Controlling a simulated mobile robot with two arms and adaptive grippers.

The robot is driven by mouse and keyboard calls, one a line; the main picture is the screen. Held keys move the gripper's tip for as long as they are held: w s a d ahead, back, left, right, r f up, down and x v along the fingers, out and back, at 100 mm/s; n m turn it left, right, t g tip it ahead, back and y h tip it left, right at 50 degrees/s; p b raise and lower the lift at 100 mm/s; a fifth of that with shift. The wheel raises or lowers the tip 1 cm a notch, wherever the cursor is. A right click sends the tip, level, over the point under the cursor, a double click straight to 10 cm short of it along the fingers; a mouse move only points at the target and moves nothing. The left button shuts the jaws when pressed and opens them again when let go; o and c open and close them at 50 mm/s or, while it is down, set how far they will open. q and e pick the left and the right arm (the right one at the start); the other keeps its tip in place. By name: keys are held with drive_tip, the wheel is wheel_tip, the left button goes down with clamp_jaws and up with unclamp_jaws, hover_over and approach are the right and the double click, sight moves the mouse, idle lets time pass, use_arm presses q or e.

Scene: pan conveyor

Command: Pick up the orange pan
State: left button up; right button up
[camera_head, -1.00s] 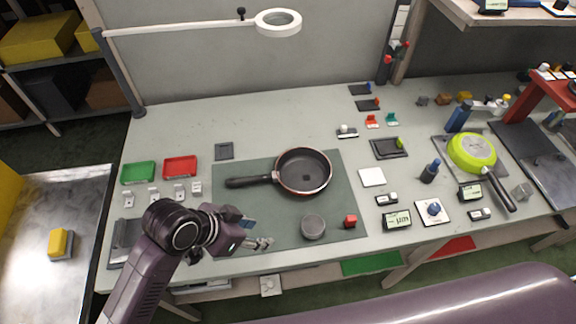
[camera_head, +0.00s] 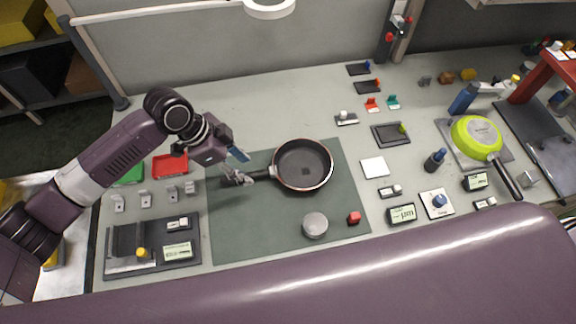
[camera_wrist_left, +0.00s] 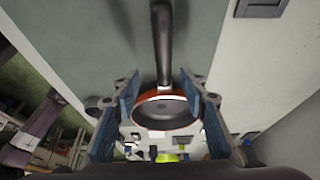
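The orange pan (camera_head: 303,160) sits on the dark green mat (camera_head: 270,225), with a dark inside and an orange-red rim. Its black handle points left in the head view. My left gripper (camera_head: 238,167) is at the handle's outer part, with its fingers apart. In the left wrist view, the pan (camera_wrist_left: 164,112) shows between the two blue-padded fingers of the open gripper (camera_wrist_left: 160,122), and the handle runs to the top of the picture. I cannot tell whether a finger touches the handle. My right gripper is not in view.
A grey round weight (camera_head: 314,225) and a red cube (camera_head: 354,217) stand on the mat near the pan. A green pan (camera_head: 474,136) lies on a plate to the right. A red tray (camera_head: 170,165) is left of the gripper.

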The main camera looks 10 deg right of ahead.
sight(253, 174)
use_arm(q)
drive_tip(key=shift+d+f, duration=0.15)
drive_tip(key=shift+f, duration=0.2)
drive_tip(key=x, duration=0.1)
drive_tip(key=p+x, duration=0.1)
drive_tip(key=x, duration=0.1)
drive_tip(key=shift+w+f+p, duration=0.25)
drive_tip(key=shift+w+p, duration=0.05)
drive_tip(key=shift+p, duration=0.05)
drive_tip(key=shift+d+f, duration=0.2)
drive_tip(key=shift+f, duration=0.25)
drive_tip(key=shift+f, duration=0.1)
drive_tip(key=shift+c, duration=0.4)
clamp_jaws()
